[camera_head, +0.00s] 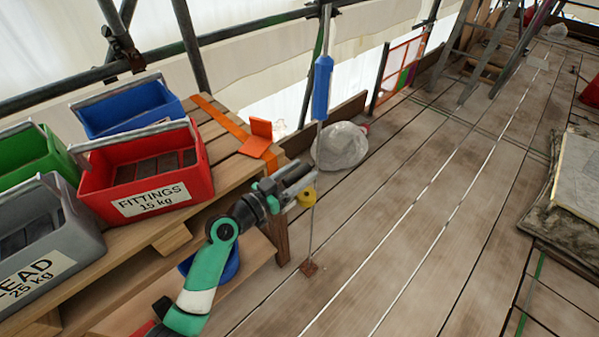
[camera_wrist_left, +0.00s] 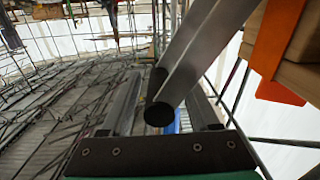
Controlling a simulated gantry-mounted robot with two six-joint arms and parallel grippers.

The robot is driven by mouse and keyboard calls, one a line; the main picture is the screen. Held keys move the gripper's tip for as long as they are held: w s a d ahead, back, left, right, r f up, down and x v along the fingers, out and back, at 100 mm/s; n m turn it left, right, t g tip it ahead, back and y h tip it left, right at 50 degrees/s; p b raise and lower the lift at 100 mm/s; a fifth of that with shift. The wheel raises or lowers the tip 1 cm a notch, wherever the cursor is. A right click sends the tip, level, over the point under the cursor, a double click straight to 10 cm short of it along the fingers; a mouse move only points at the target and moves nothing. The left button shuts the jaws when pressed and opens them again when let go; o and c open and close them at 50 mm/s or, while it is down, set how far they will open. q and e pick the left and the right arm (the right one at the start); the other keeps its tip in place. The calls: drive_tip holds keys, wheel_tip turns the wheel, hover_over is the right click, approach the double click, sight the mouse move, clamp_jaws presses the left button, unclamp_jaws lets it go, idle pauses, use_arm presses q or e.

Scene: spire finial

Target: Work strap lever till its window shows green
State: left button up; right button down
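An orange strap (camera_head: 226,118) runs over the wooden bench, with an upright orange plate (camera_head: 261,128) and a flat orange piece (camera_head: 256,145) near the bench's right corner. Which part is the lever is unclear, and I see no green window. Orange also shows at the upper right of the left wrist view (camera_wrist_left: 276,50). My left gripper (camera_head: 306,180) is off the bench's right end, right of and lower in the picture than the strap. Its fingers (camera_wrist_left: 160,108) stand apart. A grey bar with a black round end (camera_wrist_left: 159,113) shows between them; I cannot tell whether they touch it. My right gripper is not in view.
A thin upright rod with a blue sleeve (camera_head: 322,88) stands by my left gripper, with a yellow piece (camera_head: 307,197) beside it. Red (camera_head: 150,180), blue (camera_head: 130,108), green and grey crates fill the bench's left. A pale bundle (camera_head: 341,146) lies behind. Planks at right are mostly clear.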

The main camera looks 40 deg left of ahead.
use_arm(q)
drive_tip(key=shift+s, duration=0.1)
drive_tip(key=s+a+p, duration=0.1)
drive_tip(key=s+p, duration=0.1)
drive_tip(key=s, duration=0.9)
drive_tip(key=shift+s, duration=0.2)
